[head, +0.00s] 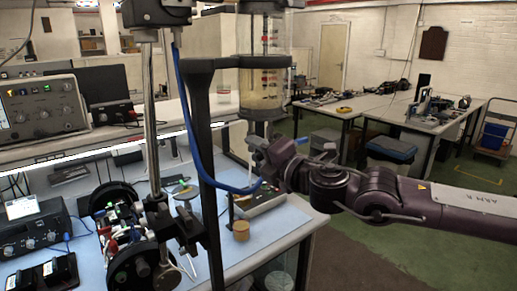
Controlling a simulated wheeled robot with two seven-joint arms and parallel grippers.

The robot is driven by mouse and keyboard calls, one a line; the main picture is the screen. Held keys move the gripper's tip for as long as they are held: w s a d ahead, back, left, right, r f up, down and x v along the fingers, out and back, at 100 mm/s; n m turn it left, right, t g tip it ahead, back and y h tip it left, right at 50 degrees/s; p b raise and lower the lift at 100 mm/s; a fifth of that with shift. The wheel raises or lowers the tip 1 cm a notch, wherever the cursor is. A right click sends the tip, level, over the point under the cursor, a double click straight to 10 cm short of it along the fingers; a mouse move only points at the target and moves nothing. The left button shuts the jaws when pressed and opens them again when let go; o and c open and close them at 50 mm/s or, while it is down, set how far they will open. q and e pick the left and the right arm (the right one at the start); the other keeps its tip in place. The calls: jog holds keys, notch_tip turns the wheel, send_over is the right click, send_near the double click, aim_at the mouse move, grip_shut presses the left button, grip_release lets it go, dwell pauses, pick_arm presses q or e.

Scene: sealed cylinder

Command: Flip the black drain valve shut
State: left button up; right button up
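The clear cylinder (263,50) hangs upright at the top centre, with a sandy-coloured layer low inside it. A black bracket (203,130) stands to its left and reaches across to it. The black drain valve cannot be made out; the area under the cylinder is partly covered by my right gripper. My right gripper (260,158) comes in from the right and is just below the cylinder's lower end. Its fingers are small and seen at an angle, so their opening and any contact are unclear. My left gripper is not in view.
A blue tube (192,125) loops down beside the bracket and ends near my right gripper. A metal post (152,110) stands farther left. A tan cylindrical piece (241,231) sits on the blue bench mat (205,262). Electronics crowd the left; open floor lies right.

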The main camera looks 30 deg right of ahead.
grip_shut()
jog(key=shift+a+r+m, duration=0.1)
jog(key=shift+r+m, duration=0.2)
jog(key=shift+m, duration=0.8)
jog(key=shift+r+m, duration=0.25)
jog(key=shift+m, duration=0.85)
grip_release()
jog(key=s+b, duration=0.3)
jog(key=s, duration=0.4)
jog(key=shift+s+d, duration=0.3)
jog(key=shift+s, duration=0.1)
